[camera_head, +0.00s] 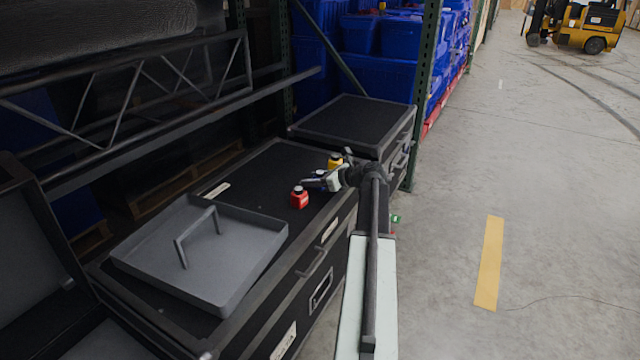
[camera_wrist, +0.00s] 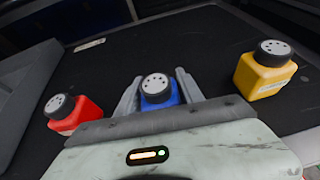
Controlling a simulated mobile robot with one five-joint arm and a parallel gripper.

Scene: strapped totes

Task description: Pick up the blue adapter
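In the head view my gripper (camera_head: 314,182) is low over the black case top, between the red and yellow pieces, and mostly hides the blue adapter.
A red capped piece (camera_wrist: 72,112) stands left and a yellow capped piece (camera_wrist: 265,72) right of my gripper. All stand on the black case (camera_head: 262,178). A grey tray with a handle (camera_head: 255,227) lies nearer the camera. A taller black case (camera_head: 355,118) stands behind.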

